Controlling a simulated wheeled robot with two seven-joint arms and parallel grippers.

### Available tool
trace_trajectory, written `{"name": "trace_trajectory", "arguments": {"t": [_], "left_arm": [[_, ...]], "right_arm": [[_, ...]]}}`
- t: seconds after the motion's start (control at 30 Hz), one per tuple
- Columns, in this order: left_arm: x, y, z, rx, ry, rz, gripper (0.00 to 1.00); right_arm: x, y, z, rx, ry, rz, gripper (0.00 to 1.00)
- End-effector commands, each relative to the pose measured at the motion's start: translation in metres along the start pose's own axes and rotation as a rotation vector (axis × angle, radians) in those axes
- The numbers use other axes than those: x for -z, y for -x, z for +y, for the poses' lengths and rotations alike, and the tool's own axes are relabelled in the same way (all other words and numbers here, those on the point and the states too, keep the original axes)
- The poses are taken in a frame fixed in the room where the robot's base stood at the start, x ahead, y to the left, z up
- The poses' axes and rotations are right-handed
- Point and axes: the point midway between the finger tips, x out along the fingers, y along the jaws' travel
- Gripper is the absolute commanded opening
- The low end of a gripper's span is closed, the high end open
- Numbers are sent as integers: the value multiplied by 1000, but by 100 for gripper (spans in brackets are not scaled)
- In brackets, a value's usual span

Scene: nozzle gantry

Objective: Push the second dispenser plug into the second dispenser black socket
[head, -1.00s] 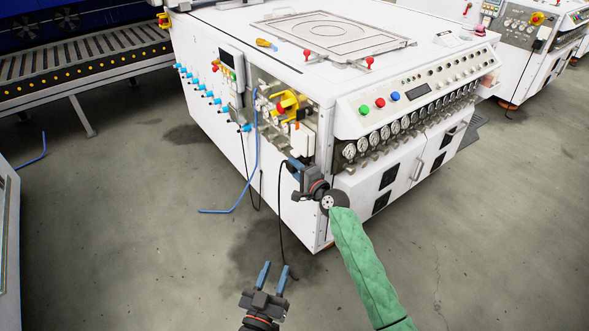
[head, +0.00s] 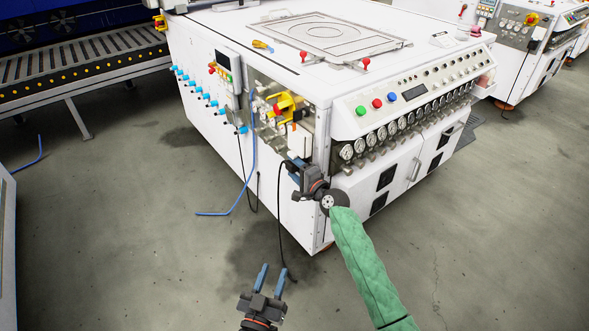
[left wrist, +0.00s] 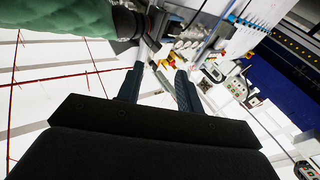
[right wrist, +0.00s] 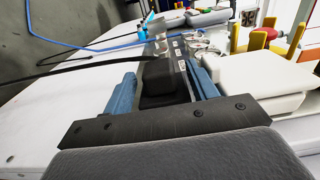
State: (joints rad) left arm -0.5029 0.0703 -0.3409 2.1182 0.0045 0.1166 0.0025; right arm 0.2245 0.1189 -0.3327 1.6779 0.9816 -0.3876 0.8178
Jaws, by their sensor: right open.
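A black block, which looks like the plug (right wrist: 160,74), sits between my right gripper's two blue fingers in the right wrist view. A black cable (right wrist: 62,68) runs off to its left. A second dark part (right wrist: 158,100) lies close under it; I cannot tell whether it is the socket or how far the plug is in. My right gripper (head: 292,163) is open around the plug at the machine's open corner bay; the plug is hard to make out in the head view. My left gripper (head: 272,268) is open and empty, low over the floor, with its fingers apart in the left wrist view (left wrist: 160,88).
The white machine (head: 350,228) has a bay with a yellow and red switch (head: 288,103) and fittings beside my right gripper. A white block (right wrist: 262,76) stands close right of its fingers. A blue hose (head: 246,185) hangs at the left.

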Motion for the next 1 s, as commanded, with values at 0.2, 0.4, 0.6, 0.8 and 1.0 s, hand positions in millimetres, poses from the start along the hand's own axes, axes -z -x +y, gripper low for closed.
{"name": "trace_trajectory", "arguments": {"t": [0.2, 0.4, 0.6, 0.8, 1.0], "left_arm": [[-13, 3, -1, 2, 4, -37, 36], [-47, 13, -2, 7, 14, -136, 36], [-82, 27, -3, 13, 26, -251, 36], [-106, 38, -4, 17, 34, -329, 36], [-116, 44, -4, 19, 38, -363, 36]], "right_arm": [[0, 0, 0, 0, 0, 0, 58], [0, 0, 0, 0, 0, 0, 58], [0, 27, 0, -1, 0, 1, 58], [0, 59, 0, -1, 1, 0, 58], [0, 75, 0, 0, 0, 0, 58]]}}
